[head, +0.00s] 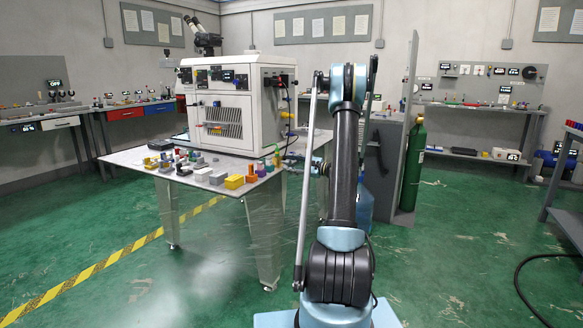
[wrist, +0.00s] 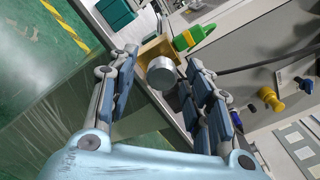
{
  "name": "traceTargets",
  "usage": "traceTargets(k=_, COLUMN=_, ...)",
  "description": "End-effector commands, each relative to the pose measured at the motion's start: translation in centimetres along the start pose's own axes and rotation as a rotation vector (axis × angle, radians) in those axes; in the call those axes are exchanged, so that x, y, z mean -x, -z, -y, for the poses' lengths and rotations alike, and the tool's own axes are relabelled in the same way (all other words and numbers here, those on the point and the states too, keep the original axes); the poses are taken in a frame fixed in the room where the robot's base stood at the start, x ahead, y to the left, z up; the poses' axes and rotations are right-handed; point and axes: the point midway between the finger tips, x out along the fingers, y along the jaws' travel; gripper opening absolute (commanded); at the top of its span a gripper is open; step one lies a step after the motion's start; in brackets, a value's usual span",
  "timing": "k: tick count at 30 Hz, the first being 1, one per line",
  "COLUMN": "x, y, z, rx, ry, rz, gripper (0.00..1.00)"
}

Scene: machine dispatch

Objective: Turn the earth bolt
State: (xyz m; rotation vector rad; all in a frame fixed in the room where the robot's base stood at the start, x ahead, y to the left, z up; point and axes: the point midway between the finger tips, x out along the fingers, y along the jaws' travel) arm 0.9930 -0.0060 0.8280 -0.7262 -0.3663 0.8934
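In the wrist view, a round grey metal piece (wrist: 161,73), which may be the head of the earth bolt, sits in front of a brass-yellow block (wrist: 157,46). A green and yellow piece (wrist: 190,38) lies just beyond it. My gripper (wrist: 162,60) is open, with one finger on each side of the round piece. I see no clear contact between the fingers and the piece. The earth bolt cannot be made out there.
A white machine (head: 232,105) stands on the table (head: 128,158), with several small parts along the front. In the wrist view, a yellow knob (wrist: 269,97) and a dark cable (wrist: 262,67) are on the right. A green gas cylinder (head: 412,165) stands behind my arm.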

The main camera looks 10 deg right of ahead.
Motion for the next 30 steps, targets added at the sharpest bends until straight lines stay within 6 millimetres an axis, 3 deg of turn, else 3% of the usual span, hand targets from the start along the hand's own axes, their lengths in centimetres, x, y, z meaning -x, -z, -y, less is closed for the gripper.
traceTargets(k=11, x=1.1, y=0.0, z=0.1, rx=0.000, ry=0.003, rz=0.000, gripper=0.46)
traceTargets(k=24, x=9.0, y=0.1, z=0.1, rx=-0.001, ry=0.003, rz=-0.002, gripper=0.46)
traceTargets(k=30, x=11.3, y=0.2, z=0.0, rx=-0.001, ry=0.002, rz=-0.001, gripper=0.46)
